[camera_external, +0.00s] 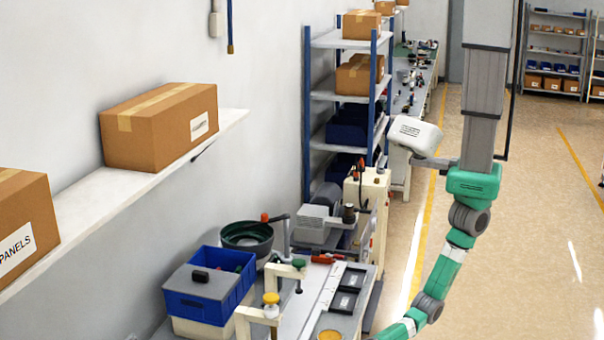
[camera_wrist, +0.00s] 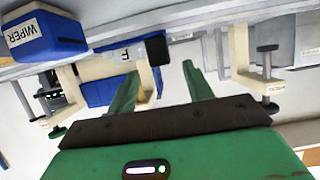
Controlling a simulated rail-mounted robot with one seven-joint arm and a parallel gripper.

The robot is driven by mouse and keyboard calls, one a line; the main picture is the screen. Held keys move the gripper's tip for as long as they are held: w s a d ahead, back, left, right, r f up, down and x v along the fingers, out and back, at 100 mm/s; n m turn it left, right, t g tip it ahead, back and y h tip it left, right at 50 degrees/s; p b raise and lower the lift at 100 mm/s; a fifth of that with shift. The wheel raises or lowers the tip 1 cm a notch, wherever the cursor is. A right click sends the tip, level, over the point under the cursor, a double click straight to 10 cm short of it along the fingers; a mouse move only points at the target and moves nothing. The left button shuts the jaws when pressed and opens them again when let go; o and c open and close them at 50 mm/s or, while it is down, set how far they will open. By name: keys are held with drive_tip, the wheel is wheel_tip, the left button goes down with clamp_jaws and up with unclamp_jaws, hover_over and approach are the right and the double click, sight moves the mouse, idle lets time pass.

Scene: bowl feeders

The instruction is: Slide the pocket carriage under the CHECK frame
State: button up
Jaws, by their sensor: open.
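Beyond the fingers, one cream frame (camera_wrist: 240,55) with a dark screw knob stands on the right, and another cream frame (camera_wrist: 143,82) stands behind the left finger. In the external view, a cream frame with a yellow knob (camera_external: 271,299) stands at the bench front, and one with a green knob (camera_external: 298,264) stands behind it. I cannot read which is the CHECK frame. I cannot make out the pocket carriage for certain. My gripper is outside the external view.
A blue bin (camera_external: 242,291) and a dark bowl feeder (camera_external: 247,237) stand on the bench. Dark trays (camera_external: 344,302) lie on the bench's right side. A blue WIPER box (camera_wrist: 62,38) is at the upper left of the wrist view. The aisle floor (camera_external: 530,240) is clear.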

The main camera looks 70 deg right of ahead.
drive_tip(key=b+x, duration=0.1)
drive_tip(key=x, duration=0.6)
drive_tip(key=shift+b, duration=0.3)
clamp_jaws()
drive_tip(key=shift+w+d+r, duration=0.1)
